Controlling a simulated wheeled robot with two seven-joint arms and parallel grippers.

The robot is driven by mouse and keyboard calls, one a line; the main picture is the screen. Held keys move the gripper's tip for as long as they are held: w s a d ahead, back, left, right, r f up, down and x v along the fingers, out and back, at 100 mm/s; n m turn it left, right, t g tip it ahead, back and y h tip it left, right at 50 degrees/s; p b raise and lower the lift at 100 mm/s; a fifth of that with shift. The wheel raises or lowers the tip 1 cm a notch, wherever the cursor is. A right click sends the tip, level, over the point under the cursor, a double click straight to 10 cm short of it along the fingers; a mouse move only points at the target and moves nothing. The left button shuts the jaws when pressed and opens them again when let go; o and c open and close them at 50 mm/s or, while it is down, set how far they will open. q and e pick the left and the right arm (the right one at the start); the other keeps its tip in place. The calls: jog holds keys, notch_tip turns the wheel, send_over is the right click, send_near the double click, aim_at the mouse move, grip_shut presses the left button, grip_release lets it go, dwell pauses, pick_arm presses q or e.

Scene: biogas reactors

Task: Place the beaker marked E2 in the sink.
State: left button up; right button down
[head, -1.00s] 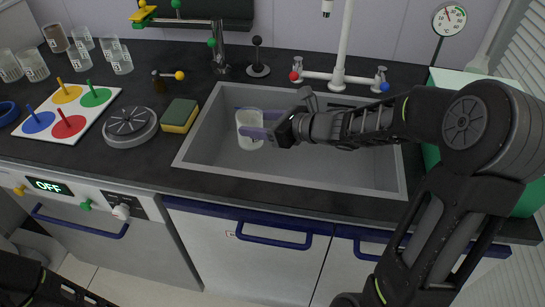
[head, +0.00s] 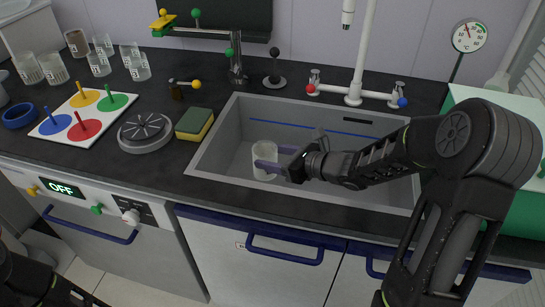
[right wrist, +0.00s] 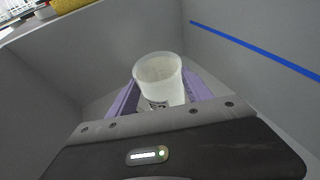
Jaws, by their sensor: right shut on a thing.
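A clear beaker (head: 266,158) is inside the grey sink (head: 222,130), toward its left part. My right gripper (head: 268,160) reaches in from the right, its purple fingers shut on the beaker from both sides. In the right wrist view the beaker (right wrist: 160,76) stands about upright between the fingers (right wrist: 157,95). A dark marking shows low on its wall, but I cannot read it. I cannot tell whether its base touches the sink floor. Only a dark part of my left arm shows at bottom left; the left gripper is out of view.
A white faucet (head: 354,97) stands behind the sink. A yellow-green sponge (head: 195,123) and a round grey device (head: 145,132) are left of it. Several beakers (head: 137,66) stand at the back left. A green box (head: 488,215) is at the right. The sink around the beaker is free.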

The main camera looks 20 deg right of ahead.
jog(key=shift+c, duration=2.2)
grip_release()
jog(key=v, duration=1.2)
jog(key=shift+p, duration=0.4)
